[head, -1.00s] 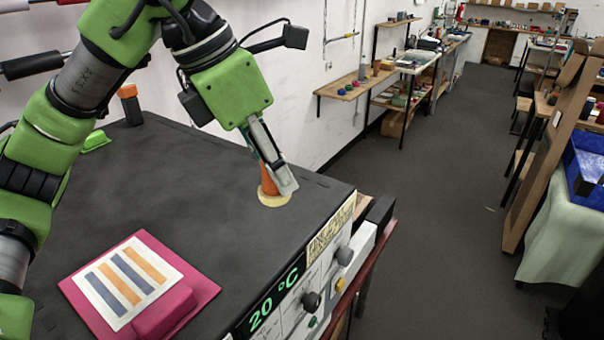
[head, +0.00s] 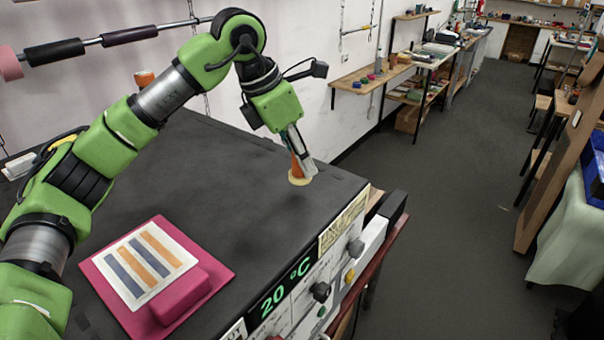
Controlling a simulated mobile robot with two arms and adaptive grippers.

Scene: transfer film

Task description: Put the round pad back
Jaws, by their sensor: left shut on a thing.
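The round pad (head: 299,181) is a cream disc with an orange handle (head: 295,164). It is near the right rear corner of the dark flat bed (head: 225,235). My left gripper (head: 303,157) is shut on its handle from above, and the fingers hide part of the handle. The pad looks slightly above the bed, but I cannot tell for certain whether it touches. My right gripper is not in view.
A pink mat (head: 104,287) with a striped print (head: 141,262) and a pink block (head: 182,296) lies front left on the bed. An orange-topped object (head: 144,78) is at the back left. A control panel (head: 318,270) runs along the front edge. The bed's middle is clear.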

